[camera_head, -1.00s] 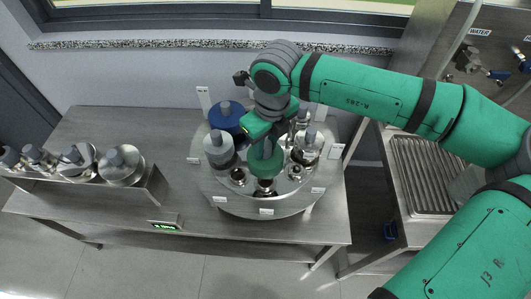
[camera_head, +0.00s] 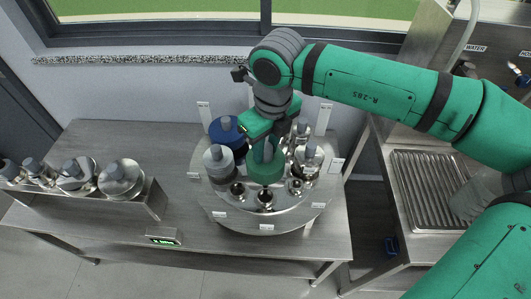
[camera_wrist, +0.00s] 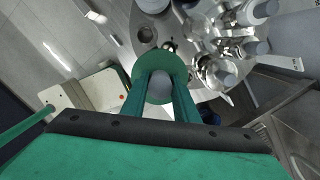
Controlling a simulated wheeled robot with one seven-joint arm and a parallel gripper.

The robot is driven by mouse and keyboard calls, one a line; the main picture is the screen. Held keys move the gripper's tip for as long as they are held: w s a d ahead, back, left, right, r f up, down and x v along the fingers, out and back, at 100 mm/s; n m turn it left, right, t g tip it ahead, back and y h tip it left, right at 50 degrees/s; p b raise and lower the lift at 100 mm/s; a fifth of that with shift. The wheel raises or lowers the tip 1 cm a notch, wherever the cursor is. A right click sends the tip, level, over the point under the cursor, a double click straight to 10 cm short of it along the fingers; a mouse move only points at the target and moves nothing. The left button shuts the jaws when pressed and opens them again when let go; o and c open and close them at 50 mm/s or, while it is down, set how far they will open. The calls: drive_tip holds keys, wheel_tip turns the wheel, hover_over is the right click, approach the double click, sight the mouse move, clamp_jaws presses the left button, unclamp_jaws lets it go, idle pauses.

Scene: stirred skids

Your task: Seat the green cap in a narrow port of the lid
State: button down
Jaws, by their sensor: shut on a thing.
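The green cap (camera_head: 265,171) is a wide disc with a grey knob, and it also shows in the wrist view (camera_wrist: 147,60). My gripper (camera_head: 264,148) is shut on its knob; the fingers also show in the wrist view (camera_wrist: 160,90). The cap is over the middle of the round steel lid (camera_head: 220,206), behind the front port. I cannot tell whether it touches the lid. Open ports show at front left (camera_head: 237,189), front centre (camera_head: 265,198) and front right (camera_head: 296,186). The cap hides what is under it.
A blue cap (camera_head: 225,133) and a pale grey cap (camera_head: 218,164) stand on the lid's left. Several steel fittings (camera_head: 309,159) crowd its right. A rack (camera_head: 150,200) with several knobbed steel pieces is at left. A sink (camera_head: 432,190) is at right. Bare bench lies between rack and lid.

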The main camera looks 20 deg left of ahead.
drive_tip(key=shift+r, duration=3.1)
